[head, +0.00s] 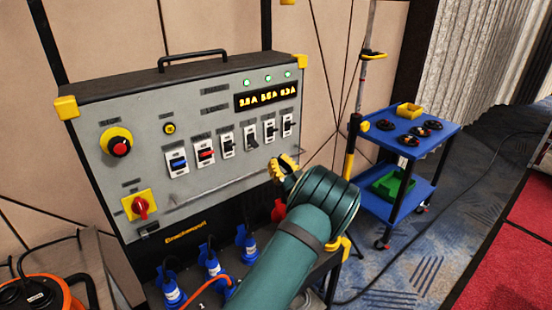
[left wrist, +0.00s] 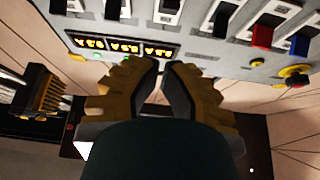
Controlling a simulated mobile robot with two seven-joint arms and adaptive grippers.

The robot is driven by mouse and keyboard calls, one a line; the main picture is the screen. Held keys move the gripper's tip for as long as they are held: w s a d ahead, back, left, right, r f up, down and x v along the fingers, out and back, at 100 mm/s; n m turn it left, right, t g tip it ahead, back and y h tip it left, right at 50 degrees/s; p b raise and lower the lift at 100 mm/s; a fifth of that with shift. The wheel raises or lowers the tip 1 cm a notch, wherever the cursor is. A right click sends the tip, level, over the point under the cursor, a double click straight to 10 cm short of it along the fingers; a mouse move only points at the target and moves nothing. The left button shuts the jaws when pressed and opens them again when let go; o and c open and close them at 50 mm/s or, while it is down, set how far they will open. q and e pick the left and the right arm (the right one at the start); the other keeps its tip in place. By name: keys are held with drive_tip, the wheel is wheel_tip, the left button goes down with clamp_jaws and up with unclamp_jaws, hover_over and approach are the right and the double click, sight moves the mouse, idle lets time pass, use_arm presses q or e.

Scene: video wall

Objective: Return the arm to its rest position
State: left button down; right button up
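My left arm, teal, reaches up from the bottom of the head view. Its yellow-tipped left gripper (head: 283,166) is in front of the grey power panel (head: 215,110), near the lower right of its switch row. In the left wrist view the gripper's two yellow fingers with dark pads (left wrist: 162,77) are close together, with nothing seen between them. The panel face (left wrist: 225,50), with its lit display, shows beyond the fingertips. I cannot tell whether the fingers touch the panel. My right gripper is in neither view.
Blue plugs (head: 213,265) with cables sit below the panel. A blue cart (head: 440,125) with trays stands to the right, beside a pole (head: 358,100). An orange cable reel (head: 40,295) is at lower left. Patterned carpet (head: 420,250) lies open between the cart and red flooring.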

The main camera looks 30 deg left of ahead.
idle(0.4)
use_arm(q)
wheel_tip(320, 180, down, 15)
drive_tip(key=s+m+t+h, duration=0.25)
drive_tip(key=m+h, duration=0.25)
drive_tip(key=h, duration=0.4)
drive_tip(key=s+d+f+m+g+h, duration=0.25)
drive_tip(key=s+d+f+h, duration=0.55)
drive_tip(key=f, duration=0.4)
drive_tip(key=s+d+f+m+g+h, duration=0.2)
drive_tip(key=s+d+m+g+h, duration=0.2)
drive_tip(key=s+d, duration=1.5)
drive_tip(key=s+g+h, duration=0.3)
drive_tip(key=h, duration=0.1)
drive_tip(key=shift+f+h, duration=0.15)
drive_tip(key=shift+h, duration=0.25)
drive_tip(key=shift+s+m, duration=0.1)
drive_tip(key=shift+m, duration=0.15)
